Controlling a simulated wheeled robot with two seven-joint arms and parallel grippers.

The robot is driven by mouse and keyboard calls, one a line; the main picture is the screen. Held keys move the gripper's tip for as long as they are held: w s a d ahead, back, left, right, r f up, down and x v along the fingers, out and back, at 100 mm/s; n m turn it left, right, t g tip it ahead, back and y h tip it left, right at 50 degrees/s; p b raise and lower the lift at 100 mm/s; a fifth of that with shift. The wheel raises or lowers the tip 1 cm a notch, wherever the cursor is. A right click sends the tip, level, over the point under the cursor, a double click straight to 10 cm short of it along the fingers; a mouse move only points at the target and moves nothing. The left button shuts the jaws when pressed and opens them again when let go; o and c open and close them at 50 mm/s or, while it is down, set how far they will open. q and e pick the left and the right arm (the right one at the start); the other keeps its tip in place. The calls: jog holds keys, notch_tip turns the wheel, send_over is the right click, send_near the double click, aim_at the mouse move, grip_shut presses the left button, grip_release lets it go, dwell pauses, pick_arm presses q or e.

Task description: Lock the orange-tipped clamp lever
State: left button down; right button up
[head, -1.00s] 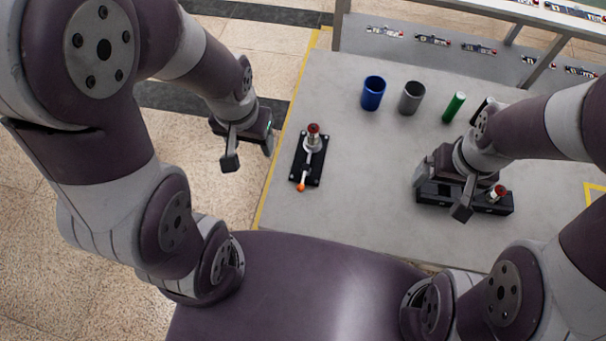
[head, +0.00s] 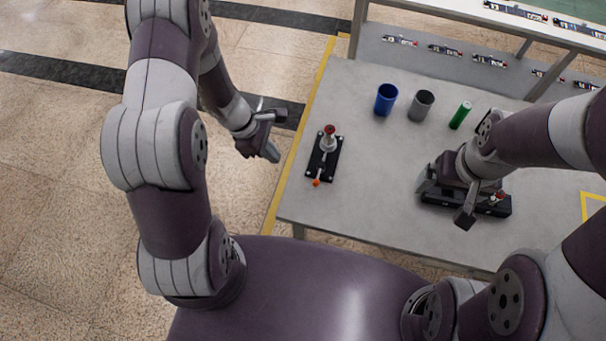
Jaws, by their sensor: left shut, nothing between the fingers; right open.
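The clamp is a black plate (head: 327,163) near the table's left edge. It carries an upright post with a dark red knob (head: 329,130) and a pale lever whose orange tip (head: 316,182) points toward me at the plate's near end. My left gripper (head: 271,153) is shut and empty, left of the clamp and apart from it, beyond the table's left edge. My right gripper (head: 466,214) is open at a black fixture (head: 438,197) on the right. The gripper partly hides this fixture, and I cannot tell whether they touch.
A blue cup (head: 386,100), a grey cup (head: 421,106) and a green cylinder (head: 460,115) stand at the back of the grey table (head: 380,215). A red-topped part (head: 497,197) sits on the fixture. The table between clamp and fixture is clear.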

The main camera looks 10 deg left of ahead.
aim_at(319, 173)
pick_arm(q)
jog(key=x, duration=1)
jog(key=shift+s, duration=0.25)
jog(key=d+p, duration=0.1)
jog(key=d+r, duration=0.1)
jog(key=shift+d+p, duration=0.3)
jog(key=shift+p, duration=0.1)
jog(key=shift+d, duration=0.6)
jog(key=shift+w, duration=0.1)
pick_arm(e)
jog(key=shift+s+a+r, duration=0.1)
jog(key=shift+s+r, duration=0.05)
jog(key=shift+r, duration=0.4)
jog(key=shift+s+a+r, duration=0.1)
jog(key=shift+s+r, duration=0.05)
jog(key=shift+r, duration=0.4)
